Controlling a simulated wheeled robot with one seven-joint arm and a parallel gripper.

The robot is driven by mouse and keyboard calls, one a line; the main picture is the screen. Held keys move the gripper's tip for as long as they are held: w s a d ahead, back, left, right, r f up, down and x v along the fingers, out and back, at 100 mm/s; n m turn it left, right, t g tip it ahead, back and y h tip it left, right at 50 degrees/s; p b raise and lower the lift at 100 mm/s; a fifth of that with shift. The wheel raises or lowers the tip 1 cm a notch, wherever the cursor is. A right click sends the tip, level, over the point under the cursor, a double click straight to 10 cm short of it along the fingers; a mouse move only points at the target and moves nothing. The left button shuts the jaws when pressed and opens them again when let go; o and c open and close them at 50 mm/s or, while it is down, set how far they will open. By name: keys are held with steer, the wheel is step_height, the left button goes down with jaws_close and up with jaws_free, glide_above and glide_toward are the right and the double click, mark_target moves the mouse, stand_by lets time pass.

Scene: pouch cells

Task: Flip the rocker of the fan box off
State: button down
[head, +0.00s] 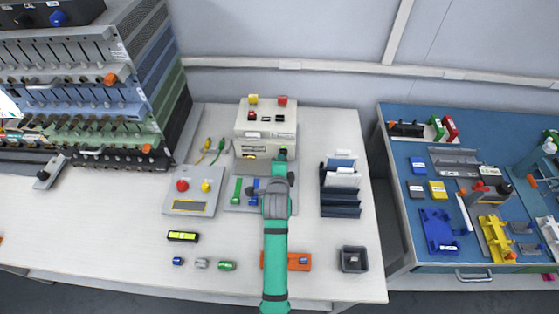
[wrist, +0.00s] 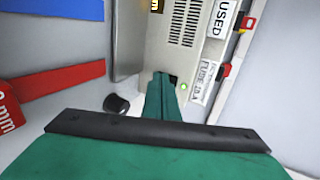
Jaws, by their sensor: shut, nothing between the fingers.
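A beige box (head: 265,130), which I take for the fan box, stands at the back of the white bench, with small red and black parts on its upper face. In the wrist view the box (wrist: 165,50) shows vent slots, fuse labels and a lit green lamp (wrist: 183,86). My green gripper (head: 283,155) is shut and empty in front of the box's lower right front. In the wrist view its fingertips (wrist: 163,75) are together beside the lamp, overlapping the box face; I cannot tell whether they touch. I cannot make out the rocker for certain; the fingers hide part of the face.
A grey panel (head: 193,205) with red and yellow buttons lies left of my arm. A dark rack (head: 340,202) with upright sheets stands to the right. A black knob (wrist: 116,104) is close left of the fingers. The bench's front left is mostly clear.

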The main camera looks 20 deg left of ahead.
steer(key=shift+w+d, duration=0.15)
steer(key=shift+d, duration=0.4)
steer(key=shift+w+f, duration=0.2)
steer(key=shift+w, duration=0.05)
steer(key=shift+s+a, duration=0.1)
steer(key=shift+s, duration=0.05)
steer(key=shift+a+r, duration=0.15)
steer(key=shift+a, duration=0.05)
